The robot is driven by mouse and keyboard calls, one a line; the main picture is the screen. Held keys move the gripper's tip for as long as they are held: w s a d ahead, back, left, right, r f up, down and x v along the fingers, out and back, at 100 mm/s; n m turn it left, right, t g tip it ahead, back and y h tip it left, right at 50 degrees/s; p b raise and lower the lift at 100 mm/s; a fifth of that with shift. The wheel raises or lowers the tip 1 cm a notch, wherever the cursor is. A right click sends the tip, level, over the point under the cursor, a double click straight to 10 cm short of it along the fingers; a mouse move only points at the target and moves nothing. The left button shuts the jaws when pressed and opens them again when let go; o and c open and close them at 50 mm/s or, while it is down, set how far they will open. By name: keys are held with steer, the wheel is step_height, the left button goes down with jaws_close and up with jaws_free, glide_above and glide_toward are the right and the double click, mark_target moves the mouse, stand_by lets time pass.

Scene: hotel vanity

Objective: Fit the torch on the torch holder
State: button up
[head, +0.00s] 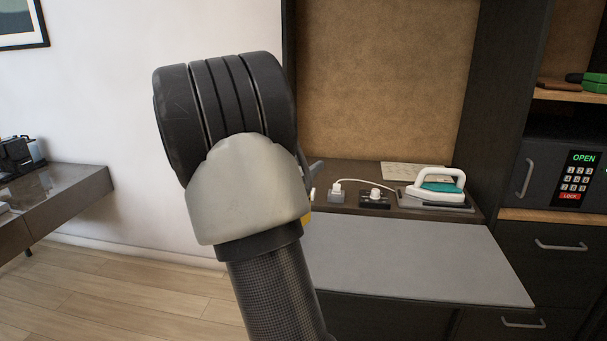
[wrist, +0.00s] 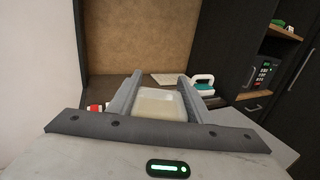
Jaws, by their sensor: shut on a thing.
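In the wrist view my gripper (wrist: 161,88) is shut on a pale, cream-white boxy thing (wrist: 160,104) with rounded corners, which I take to be the torch. It sits between the two grey fingers, and most of its body is hidden. In the head view my own arm covers most of the gripper; only a grey finger part and a bit of yellow (head: 306,218) show past its right edge. I cannot make out the torch holder for certain in either view.
A dark shelf holds a plug on a grey block (head: 337,194), a black block with a white knob (head: 374,199) and a teal-white iron (head: 437,188). A clear grey board (head: 420,260) lies in front. A safe (head: 560,170) stands right. A red-white thing (wrist: 95,107) is left of the fingers.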

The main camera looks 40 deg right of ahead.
step_height(320, 180, up, 3)
steer(key=shift+r+p, duration=0.1)
steer(key=shift+p, duration=0.85)
